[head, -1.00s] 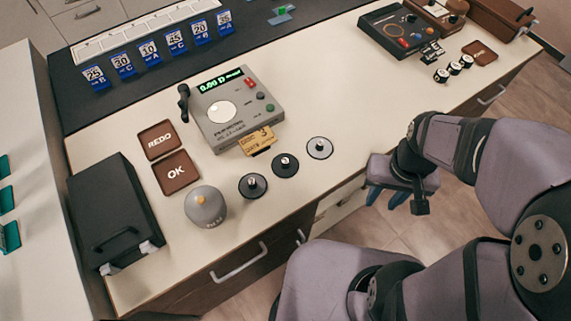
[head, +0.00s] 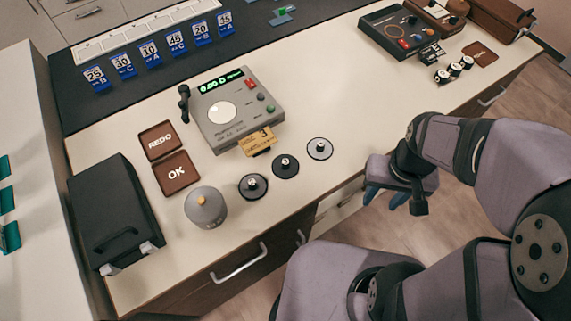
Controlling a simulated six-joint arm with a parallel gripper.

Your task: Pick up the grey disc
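The grey disc (head: 319,148) lies flat on the cream counter, at the right end of a row of three discs with small metal knobs. Its face is lighter than the dark middle disc (head: 285,165) and the black left disc (head: 253,186). My gripper (head: 384,199) is beyond the counter's front edge, to the right of and lower in the picture than the grey disc. Its two blue fingertips point down and stand apart with nothing seen between them. It touches none of the discs.
A grey meter box (head: 222,118) with a yellow tag (head: 257,142) stands behind the discs. A grey weight-like knob (head: 206,208) stands left of them. REDO (head: 160,140) and OK (head: 176,173) pads and a black case (head: 112,205) are further left. The counter right of the grey disc is clear.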

